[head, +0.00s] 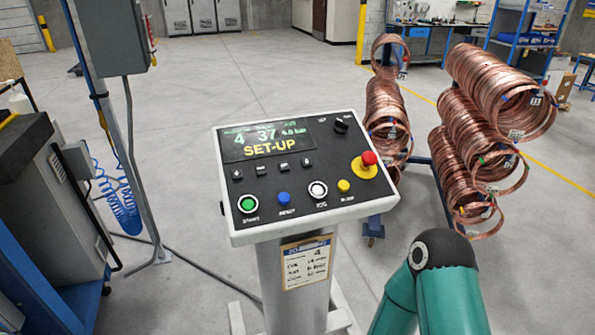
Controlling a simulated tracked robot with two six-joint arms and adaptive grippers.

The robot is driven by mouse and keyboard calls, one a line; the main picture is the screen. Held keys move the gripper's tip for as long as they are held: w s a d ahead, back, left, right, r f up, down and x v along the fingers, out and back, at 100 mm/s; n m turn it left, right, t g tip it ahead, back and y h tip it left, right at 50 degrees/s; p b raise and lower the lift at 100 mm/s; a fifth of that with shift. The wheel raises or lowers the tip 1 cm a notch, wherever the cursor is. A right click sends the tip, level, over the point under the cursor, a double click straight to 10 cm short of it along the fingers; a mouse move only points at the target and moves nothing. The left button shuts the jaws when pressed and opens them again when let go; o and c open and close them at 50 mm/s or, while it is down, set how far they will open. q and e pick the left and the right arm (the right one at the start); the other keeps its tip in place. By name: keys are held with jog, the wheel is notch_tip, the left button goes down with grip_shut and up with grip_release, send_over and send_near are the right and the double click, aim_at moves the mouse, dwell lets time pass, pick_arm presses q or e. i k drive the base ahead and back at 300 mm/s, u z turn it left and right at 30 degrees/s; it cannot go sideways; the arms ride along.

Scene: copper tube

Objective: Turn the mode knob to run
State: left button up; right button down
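A control panel (375,195) with a black face stands on a grey pedestal (290,275) in the middle of the head view. A black rotary knob (341,125) sits at its upper right, with small labels too small to read; I take it as the mode knob. Its exact pointing direction is hard to tell. The display (267,138) reads "SET-UP" in yellow, with 4, 37 and a bar value above. Neither gripper is in view. A teal arm link of mine shows at the bottom right, in front of and right of the panel.
A red mushroom button (368,158) on a yellow base sits just below the knob. Green (248,204), blue (284,198), white (318,190) and yellow (344,185) buttons line the lower panel. Copper coils (470,120) hang on racks behind right. A machine (50,215) stands left.

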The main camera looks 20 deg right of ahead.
aim_at(341, 128)
jog(key=z, duration=1.45)
jog(key=i, duration=0.1)
jog(key=u, duration=2.9)
jog(key=k, duration=1.55)
jog(key=z, duration=1)
jog(key=i, duration=1)
jog(key=u, duration=0.05)
